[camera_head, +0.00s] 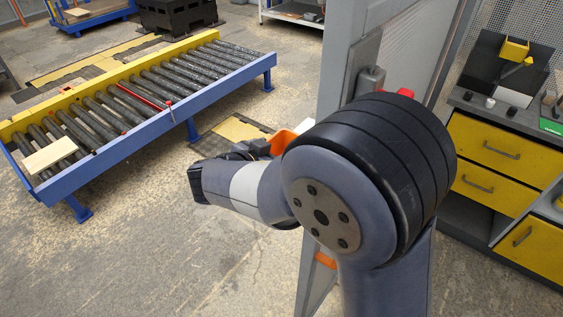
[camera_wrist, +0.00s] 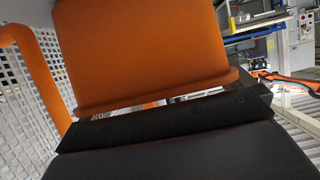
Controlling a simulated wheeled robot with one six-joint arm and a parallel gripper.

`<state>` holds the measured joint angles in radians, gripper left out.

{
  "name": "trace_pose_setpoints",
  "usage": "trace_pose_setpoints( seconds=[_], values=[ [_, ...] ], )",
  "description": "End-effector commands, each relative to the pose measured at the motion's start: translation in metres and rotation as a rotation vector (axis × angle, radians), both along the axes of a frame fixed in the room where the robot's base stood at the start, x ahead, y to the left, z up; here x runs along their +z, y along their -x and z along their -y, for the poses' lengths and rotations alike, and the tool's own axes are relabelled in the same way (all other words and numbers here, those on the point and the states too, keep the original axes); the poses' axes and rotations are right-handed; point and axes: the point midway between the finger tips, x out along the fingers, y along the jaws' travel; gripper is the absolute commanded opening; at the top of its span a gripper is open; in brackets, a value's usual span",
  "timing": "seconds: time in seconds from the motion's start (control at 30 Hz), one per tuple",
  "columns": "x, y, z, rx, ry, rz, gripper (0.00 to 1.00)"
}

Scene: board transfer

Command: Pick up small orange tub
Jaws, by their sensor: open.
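The small orange tub fills the upper middle of the wrist view (camera_wrist: 145,50), its lip facing down in the picture close to my gripper. In the head view a piece of orange (camera_head: 284,141), which looks like the same tub, shows just behind my arm. My gripper (camera_wrist: 165,120) shows as dark parts across the bottom of the wrist view. It is open, and the tub lies right in front of it. I cannot tell whether the tub is between the fingers or touching them. In the head view my arm hides most of the gripper.
A roller conveyor (camera_head: 150,92) with a blue and yellow frame stands at the left, a pale board (camera_head: 50,155) on its near end. A grey panel (camera_head: 345,45) stands close behind my arm. A yellow-drawered workbench (camera_head: 500,150) is at the right. Floor at the lower left is clear.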

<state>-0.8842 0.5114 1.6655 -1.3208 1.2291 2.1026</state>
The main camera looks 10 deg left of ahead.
Motion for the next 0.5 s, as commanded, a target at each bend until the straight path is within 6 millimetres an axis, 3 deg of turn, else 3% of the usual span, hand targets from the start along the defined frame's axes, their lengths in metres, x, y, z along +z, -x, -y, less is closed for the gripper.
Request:
trace_pose_setpoints(
  seconds=[0.2,0.5],
  values=[
    [-0.0005,-0.0002,0.0001,0.000,0.000,0.000,0.98],
    [-0.0004,-0.0001,0.0000,0.000,0.000,0.000,0.74]
  ],
)
